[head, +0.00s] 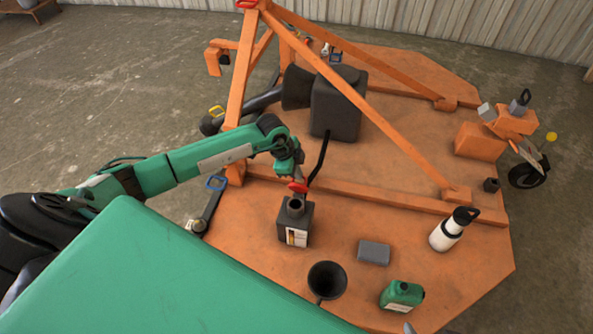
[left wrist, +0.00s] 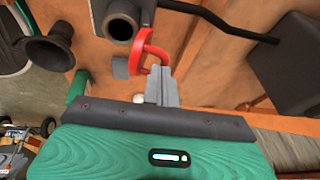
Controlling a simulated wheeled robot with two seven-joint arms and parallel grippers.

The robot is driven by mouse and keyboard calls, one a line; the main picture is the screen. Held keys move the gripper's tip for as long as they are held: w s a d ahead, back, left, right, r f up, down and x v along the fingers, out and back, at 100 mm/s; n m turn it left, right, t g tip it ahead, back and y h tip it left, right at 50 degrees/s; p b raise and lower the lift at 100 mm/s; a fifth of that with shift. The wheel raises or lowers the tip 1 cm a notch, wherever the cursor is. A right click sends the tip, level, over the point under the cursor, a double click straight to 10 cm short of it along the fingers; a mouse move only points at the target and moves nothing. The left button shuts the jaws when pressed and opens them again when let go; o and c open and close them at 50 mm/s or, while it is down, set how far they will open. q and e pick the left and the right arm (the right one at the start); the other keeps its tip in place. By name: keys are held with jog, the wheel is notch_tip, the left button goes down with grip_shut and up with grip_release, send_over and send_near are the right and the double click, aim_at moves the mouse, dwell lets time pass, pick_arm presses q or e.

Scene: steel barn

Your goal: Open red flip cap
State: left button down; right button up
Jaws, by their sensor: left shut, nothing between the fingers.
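The red flip cap (head: 298,187) is on the spout of a dark grey can (head: 294,226) with a white label, standing on the orange deck. The cap is tilted up off the spout mouth, which shows as an open dark hole. In the left wrist view the red cap (left wrist: 150,45) is a curved loop beside the dark spout (left wrist: 121,22). My left gripper (head: 299,176) is above and behind the spout, close to the cap. Its fingers (left wrist: 161,75) are shut with nothing between them, by the cap's edge; whether they touch it I cannot tell. My right gripper is not in view.
A black funnel (head: 327,281), a grey block (head: 374,252), a green jug (head: 401,295) and a white bottle (head: 448,234) stand on the orange deck (head: 400,215). An orange frame beam (head: 365,105) slants above it. A thin black rod (head: 320,158) is right of my gripper.

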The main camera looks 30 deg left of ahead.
pick_arm(q)
jog(key=w+g, duration=0.1)
jog(key=w+f+g+p, duration=0.1)
jog(key=w+a+g+h+p, duration=0.1)
jog(key=w+g, duration=0.1)
jog(key=shift+w+f+n, duration=0.1)
jog(key=shift+f+n, duration=0.2)
jog(key=shift+n, duration=0.1)
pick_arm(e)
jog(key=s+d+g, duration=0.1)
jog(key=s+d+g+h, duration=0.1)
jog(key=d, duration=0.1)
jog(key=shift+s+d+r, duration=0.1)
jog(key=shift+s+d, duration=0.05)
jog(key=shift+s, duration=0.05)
pick_arm(q)
jog(key=shift+w+f, duration=0.1)
jog(key=shift+w, duration=0.05)
